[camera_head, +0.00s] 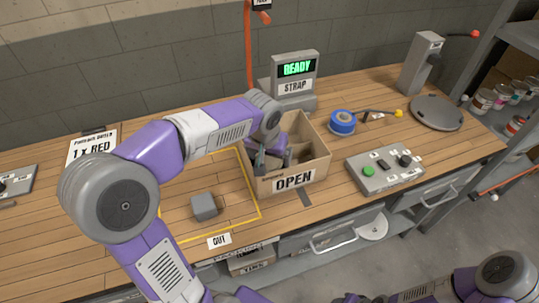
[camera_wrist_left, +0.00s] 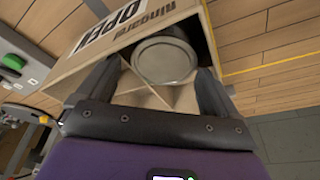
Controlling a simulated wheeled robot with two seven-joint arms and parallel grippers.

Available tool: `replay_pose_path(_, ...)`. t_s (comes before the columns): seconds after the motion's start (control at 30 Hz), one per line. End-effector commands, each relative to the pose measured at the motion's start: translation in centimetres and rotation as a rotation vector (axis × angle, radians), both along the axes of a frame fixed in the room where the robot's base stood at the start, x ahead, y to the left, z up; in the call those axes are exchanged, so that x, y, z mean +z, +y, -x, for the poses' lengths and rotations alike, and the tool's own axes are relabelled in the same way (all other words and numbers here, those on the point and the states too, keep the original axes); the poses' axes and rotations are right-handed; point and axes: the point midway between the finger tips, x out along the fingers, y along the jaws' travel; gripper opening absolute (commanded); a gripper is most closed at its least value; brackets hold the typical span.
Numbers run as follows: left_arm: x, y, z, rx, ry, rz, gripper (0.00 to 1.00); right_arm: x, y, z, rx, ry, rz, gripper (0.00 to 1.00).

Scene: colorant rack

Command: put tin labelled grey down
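A tin with a plain grey metal end (camera_wrist_left: 165,60) is in the open carton in the left wrist view; no colour label on it is readable. My left gripper (camera_head: 268,160) reaches down into the cardboard carton (camera_head: 292,181) marked OPEN. In the left wrist view its two fingers (camera_wrist_left: 160,85) are spread on either side of the tin, with a visible gap at the left finger. The carton wall (camera_wrist_left: 75,65) and thin dividers show around the tin. In the head view the gripper and carton walls hide the tin. My right gripper is not in view.
A grey block (camera_head: 204,206) sits in the yellow-outlined area left of the carton. A STRAP display unit (camera_head: 295,78) reading READY stands behind it. A blue tape roll (camera_head: 342,122), a button box (camera_head: 384,167) and a round plate (camera_head: 436,113) are to the right. Shelved tins (camera_head: 483,101) stand far right.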

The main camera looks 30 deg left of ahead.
Motion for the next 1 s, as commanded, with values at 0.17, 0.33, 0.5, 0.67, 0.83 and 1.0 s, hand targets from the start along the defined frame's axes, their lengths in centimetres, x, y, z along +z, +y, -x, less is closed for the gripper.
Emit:
replay_pose_path(0.17, 0.3, 0.0, 0.0, 0.000, 0.001, -0.001, 0.93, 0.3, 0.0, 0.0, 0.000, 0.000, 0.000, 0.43)
replay_pose_path(0.33, 2.6, 0.0, 0.2, 0.001, -0.004, 0.000, 0.93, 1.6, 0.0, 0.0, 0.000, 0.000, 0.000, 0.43)
replay_pose_path(0.5, 6.5, -0.2, 1.3, 0.000, -0.005, -0.001, 0.93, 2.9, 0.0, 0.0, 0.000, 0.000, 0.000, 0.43)
replay_pose_path(0.67, 9.7, -0.4, 2.2, 0.001, -0.003, 0.000, 0.93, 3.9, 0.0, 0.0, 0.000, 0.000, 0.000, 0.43)
replay_pose_path(0.83, 12.0, -0.6, 2.9, 0.000, -0.002, 0.000, 0.93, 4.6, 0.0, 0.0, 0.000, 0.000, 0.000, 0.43)
replay_pose_path(1.0, 12.8, -0.6, 3.1, 0.000, 0.000, 0.000, 0.93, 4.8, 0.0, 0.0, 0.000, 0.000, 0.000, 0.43)
